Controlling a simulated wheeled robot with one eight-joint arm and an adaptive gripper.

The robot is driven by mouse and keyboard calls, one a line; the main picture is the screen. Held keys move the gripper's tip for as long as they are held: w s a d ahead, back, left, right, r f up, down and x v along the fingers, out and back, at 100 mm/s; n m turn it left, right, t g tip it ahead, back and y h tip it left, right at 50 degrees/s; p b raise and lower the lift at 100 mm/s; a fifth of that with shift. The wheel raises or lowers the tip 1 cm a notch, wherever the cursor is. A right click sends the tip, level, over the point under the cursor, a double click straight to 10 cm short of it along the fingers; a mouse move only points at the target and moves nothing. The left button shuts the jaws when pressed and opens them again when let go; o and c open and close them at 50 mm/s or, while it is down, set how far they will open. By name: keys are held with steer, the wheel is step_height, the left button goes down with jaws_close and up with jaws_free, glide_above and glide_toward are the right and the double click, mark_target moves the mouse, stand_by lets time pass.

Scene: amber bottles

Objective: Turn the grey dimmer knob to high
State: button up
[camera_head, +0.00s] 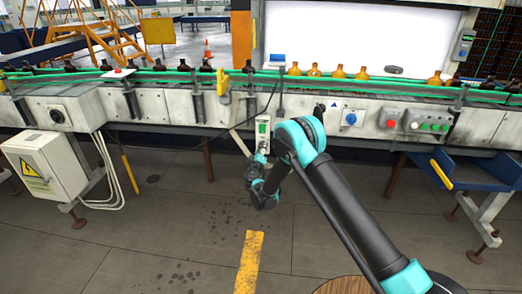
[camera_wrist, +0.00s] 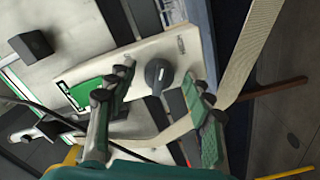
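The grey dimmer knob (camera_wrist: 158,76) is a dark grey round dial on a pale control box (camera_wrist: 183,45) with a green label (camera_wrist: 92,91). In the wrist view the knob lies between the fingertips of my gripper (camera_wrist: 160,78), with gaps on both sides. The gripper is open and holds nothing. In the head view the box (camera_head: 263,127) hangs on the front of the conveyor, and my gripper (camera_head: 262,156) is at its lower end, where the knob is hard to make out. The scale marks around the knob are too small to read.
The conveyor carries amber bottles (camera_head: 338,72) behind the box. A blue knob (camera_head: 350,118) and a red button (camera_head: 391,124) sit to the right, a black rotary switch (camera_head: 57,116) far left. In the wrist view a pale strap (camera_wrist: 247,50) and a dark cable pass close to the box.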

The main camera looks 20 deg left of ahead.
steer(key=v, duration=1.2)
stand_by(0.4)
